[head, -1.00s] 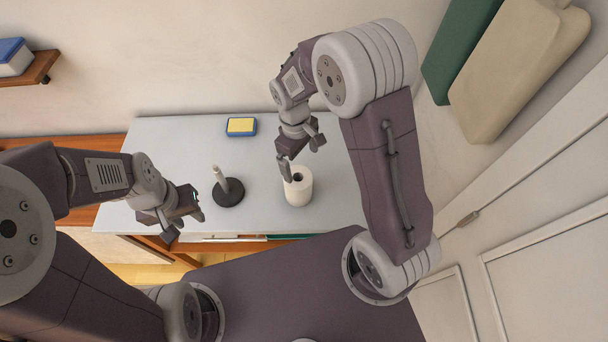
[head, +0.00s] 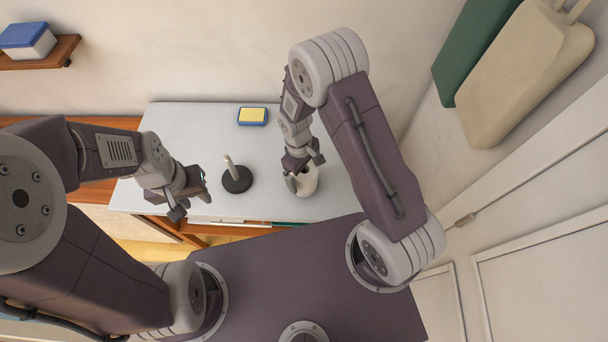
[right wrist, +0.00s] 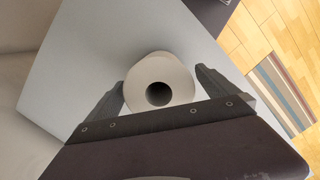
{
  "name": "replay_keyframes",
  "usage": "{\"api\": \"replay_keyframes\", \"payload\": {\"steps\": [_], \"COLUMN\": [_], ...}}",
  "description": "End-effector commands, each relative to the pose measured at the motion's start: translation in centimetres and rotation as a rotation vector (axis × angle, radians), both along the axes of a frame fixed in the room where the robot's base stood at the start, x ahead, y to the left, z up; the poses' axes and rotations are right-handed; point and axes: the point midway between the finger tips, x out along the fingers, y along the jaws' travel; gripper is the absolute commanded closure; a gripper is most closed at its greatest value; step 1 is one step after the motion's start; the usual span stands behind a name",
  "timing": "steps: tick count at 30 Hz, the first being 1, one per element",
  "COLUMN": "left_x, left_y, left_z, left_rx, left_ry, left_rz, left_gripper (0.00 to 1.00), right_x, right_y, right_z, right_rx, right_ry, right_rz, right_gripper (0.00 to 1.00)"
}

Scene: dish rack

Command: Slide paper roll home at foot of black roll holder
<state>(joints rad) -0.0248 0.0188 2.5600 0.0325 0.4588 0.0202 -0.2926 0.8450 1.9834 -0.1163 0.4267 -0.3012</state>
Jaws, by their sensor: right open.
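The white paper roll (head: 309,184) stands upright on the grey table, right of the roll holder. The black roll holder (head: 236,180) has a round black base and a pale upright post, with nothing on it. My right gripper (head: 304,172) is open at the roll, partly hiding it in the head view. In the right wrist view the paper roll (right wrist: 159,82) lies between the two spread fingers of my right gripper (right wrist: 160,85), its dark core hole facing the camera. My left gripper (head: 190,205) hangs near the table's front left edge; its finger gap is unclear.
The grey table (head: 180,125) is mostly clear. A yellow and blue sponge (head: 252,116) lies at its back edge. A wooden shelf (head: 60,52) with a blue and white box (head: 28,40) is on the wall. Green and beige boards (head: 520,70) are at the right.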

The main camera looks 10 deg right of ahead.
Motion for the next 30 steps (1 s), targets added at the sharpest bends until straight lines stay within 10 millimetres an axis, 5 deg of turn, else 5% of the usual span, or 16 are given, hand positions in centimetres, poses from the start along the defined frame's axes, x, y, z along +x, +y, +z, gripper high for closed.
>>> {"api": "replay_keyframes", "payload": {"steps": [9, 17, 30], "left_x": [0.0, 0.0, 0.0], "left_y": [0.0, 0.0, 0.0], "left_z": [0.2, 0.2, -0.5], "left_rx": [0.0, 0.0, 0.0], "left_ry": [0.0, 0.0, 0.0], "left_rz": [0.0, 0.0, 0.0], "left_gripper": [0.64, 0.64, 0.64], "right_x": [-0.1, -0.1, 0.0], "right_y": [-0.1, -0.1, -0.1], "right_z": [-1.1, -1.1, 0.5], "right_rx": [0.0, 0.0, 0.001], "right_ry": [0.0, 0.0, -0.004], "right_rz": [0.0, 0.0, -0.002], "right_gripper": [0.02, 0.72, 0.72]}}
